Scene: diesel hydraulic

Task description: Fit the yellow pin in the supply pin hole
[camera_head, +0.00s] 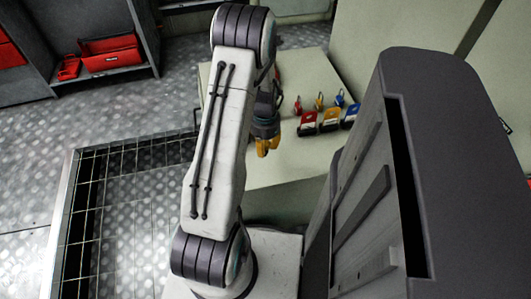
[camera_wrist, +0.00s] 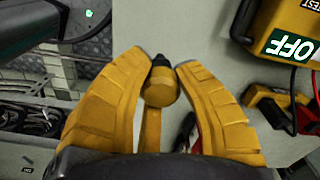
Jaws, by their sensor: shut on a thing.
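My gripper (camera_wrist: 162,64) has two yellow-orange ribbed fingers, closed in on the yellow pin (camera_wrist: 158,92). The pin is a short yellow cylinder with a black tapered end, which shows between the fingertips. In the head view my gripper (camera_head: 267,146) hangs beside my arm over the pale bench, left of the coloured tags; the pin cannot be made out there. I cannot identify the supply pin hole in either view.
Red, yellow and blue tagged items (camera_head: 328,119) stand on the pale bench (camera_head: 280,170). A yellow box with an OFF label (camera_wrist: 285,35) is at the wrist view's upper right. A red toolbox (camera_head: 110,52) sits on a shelf at the back left. Patterned metal floor lies left.

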